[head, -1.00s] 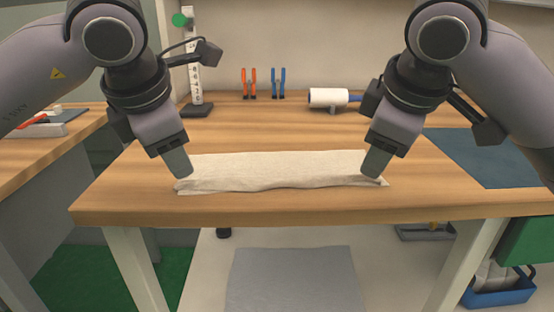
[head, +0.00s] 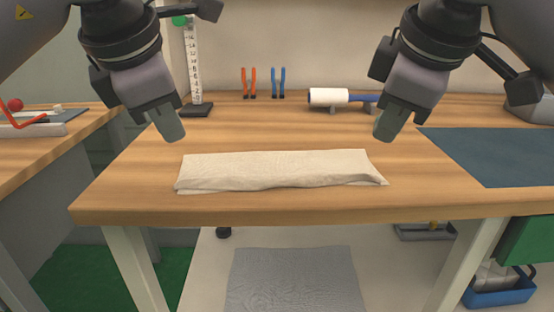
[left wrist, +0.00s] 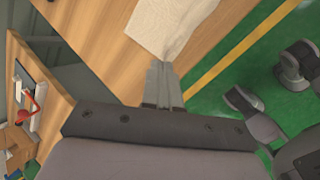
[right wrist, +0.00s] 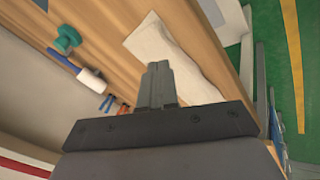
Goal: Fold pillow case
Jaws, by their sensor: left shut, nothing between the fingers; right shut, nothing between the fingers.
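The cream pillow case (head: 275,170) lies on the wooden table as a long, narrow folded strip near the front edge. Its front edge is slightly rumpled and its right front corner sticks out. My left gripper (head: 168,127) is shut and empty above the table, beyond the strip's left end. My right gripper (head: 391,124) is shut and empty above the table, beyond the strip's right end. Neither touches the cloth. The pillow case also shows in the left wrist view (left wrist: 170,25) and in the right wrist view (right wrist: 172,58), ahead of the shut fingers.
A dark blue mat (head: 495,157) lies at the right. The wood around the cloth is clear.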

